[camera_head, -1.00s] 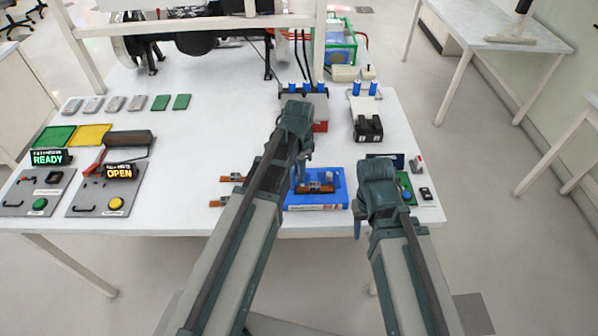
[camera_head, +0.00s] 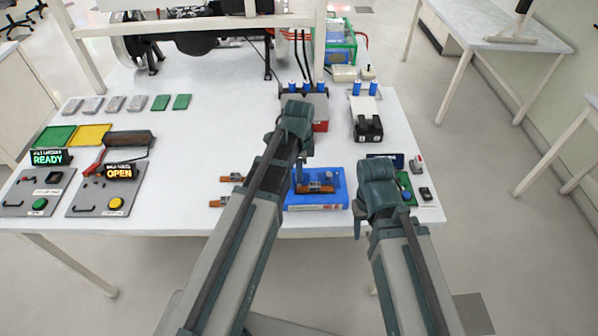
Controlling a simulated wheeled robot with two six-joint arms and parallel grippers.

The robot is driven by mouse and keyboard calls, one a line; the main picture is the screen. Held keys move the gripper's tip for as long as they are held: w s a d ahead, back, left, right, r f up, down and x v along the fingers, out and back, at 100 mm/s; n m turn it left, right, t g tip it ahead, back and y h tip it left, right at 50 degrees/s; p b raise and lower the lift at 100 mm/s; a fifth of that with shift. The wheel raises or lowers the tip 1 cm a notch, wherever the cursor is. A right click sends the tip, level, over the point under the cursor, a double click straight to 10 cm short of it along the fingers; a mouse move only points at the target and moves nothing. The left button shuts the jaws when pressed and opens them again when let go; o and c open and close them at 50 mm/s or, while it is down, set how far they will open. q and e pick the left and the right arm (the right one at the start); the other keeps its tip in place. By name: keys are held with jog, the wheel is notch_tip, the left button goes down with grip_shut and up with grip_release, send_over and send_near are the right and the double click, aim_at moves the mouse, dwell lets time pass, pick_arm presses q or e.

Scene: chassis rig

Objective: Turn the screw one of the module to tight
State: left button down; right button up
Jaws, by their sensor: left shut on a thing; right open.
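A blue fixture (camera_head: 333,200) sits near the front edge of the white table, with an orange-brown module (camera_head: 318,187) in it. My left gripper (camera_head: 299,186) reaches down at the left part of the module. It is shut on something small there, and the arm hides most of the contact. The screws are too small to tell apart. My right gripper (camera_head: 358,232) is open and empty, just right of the fixture, at the table's front edge.
Two orange-handled tools (camera_head: 217,203) lie left of the fixture, partly behind my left arm. A green board (camera_head: 405,183) lies behind my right gripper. A black-and-white device (camera_head: 367,122) stands farther back.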

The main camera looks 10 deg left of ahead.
pick_arm(q)
jog(key=c, duration=0.7)
grip_release()
jog(key=shift+r, duration=0.2)
notch_tip(320, 180, up, 14)
jog(key=p, duration=1.3)
jog(key=shift+f+p, duration=0.25)
jog(key=shift+p, duration=0.15)
jog(key=s+d+f+n+b, duration=0.3)
jog(key=s+d+n, duration=0.2)
jog(key=s, duration=0.2)
jog(key=s+d+f+n+y+b, duration=0.1)
jog(key=s+d+f+n+b, duration=0.3)
jog(key=s+n, duration=0.2)
jog(key=shift+s+d, duration=0.4)
jog(key=shift+s, duration=0.45)
